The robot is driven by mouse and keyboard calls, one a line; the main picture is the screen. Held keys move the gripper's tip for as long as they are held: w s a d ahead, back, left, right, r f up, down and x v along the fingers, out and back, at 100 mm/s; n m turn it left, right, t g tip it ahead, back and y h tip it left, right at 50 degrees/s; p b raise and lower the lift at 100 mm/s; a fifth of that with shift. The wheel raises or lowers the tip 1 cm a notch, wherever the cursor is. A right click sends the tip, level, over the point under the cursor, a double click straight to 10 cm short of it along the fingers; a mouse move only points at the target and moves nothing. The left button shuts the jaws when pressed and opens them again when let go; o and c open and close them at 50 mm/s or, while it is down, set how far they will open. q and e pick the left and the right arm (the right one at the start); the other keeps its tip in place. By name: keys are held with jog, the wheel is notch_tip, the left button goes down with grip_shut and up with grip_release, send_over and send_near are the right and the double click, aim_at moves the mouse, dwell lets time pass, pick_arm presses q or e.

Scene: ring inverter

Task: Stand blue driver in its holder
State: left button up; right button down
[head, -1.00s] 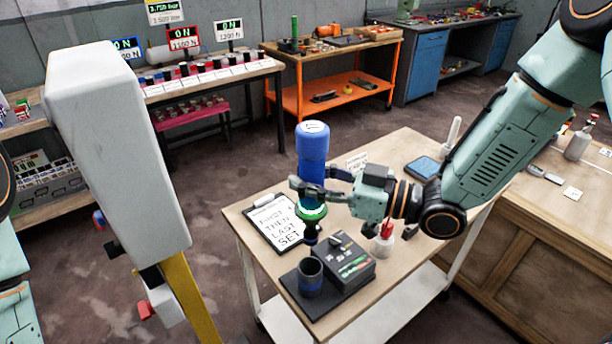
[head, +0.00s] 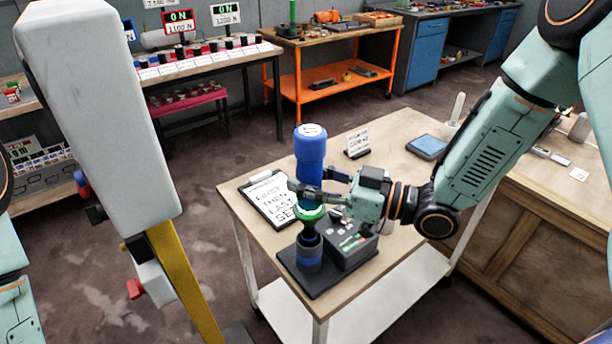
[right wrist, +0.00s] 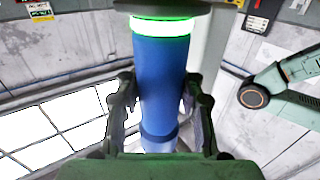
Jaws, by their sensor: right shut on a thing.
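The blue driver (head: 310,150) stands upright in my right gripper (head: 318,192), with a glowing green ring low on its body. The right fingers are shut around it just above that ring. In the right wrist view the driver (right wrist: 162,85) runs between both fingers (right wrist: 160,110). The holder cup (head: 309,256), dark with a blue band, stands on a black base. The driver's dark lower end overlaps the cup's mouth; I cannot tell how far inside it is. My left gripper is out of view.
The dark box (head: 350,246) with lit marks adjoins the cup. A clipboard (head: 270,198) lies on the trolley top (head: 395,180) behind the driver. A pale block (head: 100,110) fills the left foreground.

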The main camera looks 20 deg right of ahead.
aim_at(306, 214)
jog(key=shift+w+f+b, duration=0.1)
jog(key=shift+f+b, duration=2.7)
jog(key=shift+f, duration=1.2)
jog(key=c, duration=1)
grip_release()
jog(key=shift+o, duration=1.3)
jog(key=shift+f, duration=0.1)
jog(key=shift+v, duration=3.8)
